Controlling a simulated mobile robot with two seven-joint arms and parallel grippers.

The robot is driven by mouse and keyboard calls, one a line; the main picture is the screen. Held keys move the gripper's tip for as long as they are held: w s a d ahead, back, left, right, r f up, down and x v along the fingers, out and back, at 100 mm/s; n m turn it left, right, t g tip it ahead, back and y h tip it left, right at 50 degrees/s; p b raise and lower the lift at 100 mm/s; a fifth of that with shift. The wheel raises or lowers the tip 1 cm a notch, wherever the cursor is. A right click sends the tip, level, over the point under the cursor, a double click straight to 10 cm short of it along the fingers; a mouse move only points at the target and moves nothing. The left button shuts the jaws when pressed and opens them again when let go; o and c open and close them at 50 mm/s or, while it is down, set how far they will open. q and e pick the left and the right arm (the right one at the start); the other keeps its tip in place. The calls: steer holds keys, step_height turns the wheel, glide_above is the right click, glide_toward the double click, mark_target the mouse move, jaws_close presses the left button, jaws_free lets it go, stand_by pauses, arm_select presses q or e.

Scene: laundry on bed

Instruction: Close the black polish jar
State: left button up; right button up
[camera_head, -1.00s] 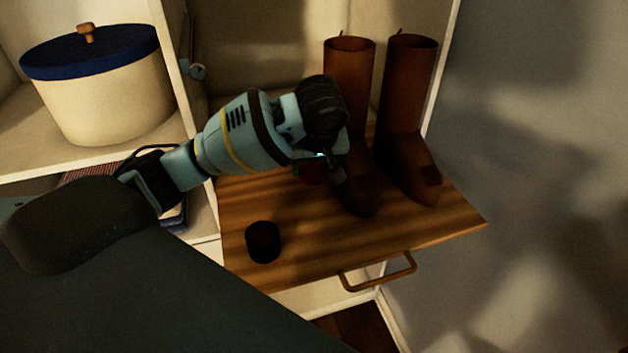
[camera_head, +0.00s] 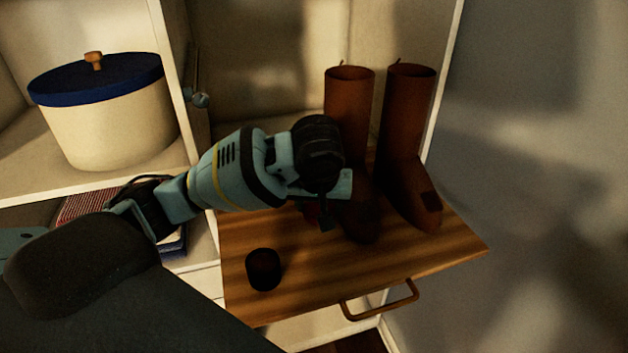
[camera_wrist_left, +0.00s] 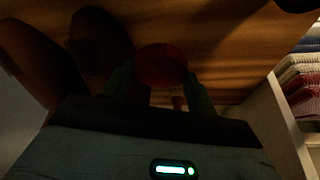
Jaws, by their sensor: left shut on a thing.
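The black polish jar (camera_head: 263,270) stands upright on the wooden pull-out board near its left front edge. It is too dark to see into its top. My left gripper (camera_head: 318,214) points down over the board, to the right of and behind the jar, in front of the boots. It is shut on a dark red round piece (camera_wrist_left: 162,66), which looks like a lid and shows between the fingers in the left wrist view. The piece is apart from the jar. My right gripper is not in view.
Two brown boots (camera_head: 348,105) (camera_head: 407,120) stand on the board (camera_head: 345,275), close to my left gripper. The board has a front handle (camera_head: 380,300). A cream pot with a blue lid (camera_head: 97,80) sits on the left shelf. The board between jar and gripper is clear.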

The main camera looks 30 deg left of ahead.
arm_select(q)
steer(key=s+d+f+m, duration=0.1)
steer(key=s, duration=0.1)
steer(key=s+d+f+m+h, duration=0.1)
steer(key=s+d+f+m, duration=0.1)
steer(key=s, duration=0.1)
steer(key=s+d+f+m+h, duration=0.1)
steer(key=s+d+m, duration=0.1)
steer(key=shift+s+d+f+t, duration=0.15)
steer(key=shift+s+f+t, duration=0.1)
steer(key=shift+f+t, duration=0.05)
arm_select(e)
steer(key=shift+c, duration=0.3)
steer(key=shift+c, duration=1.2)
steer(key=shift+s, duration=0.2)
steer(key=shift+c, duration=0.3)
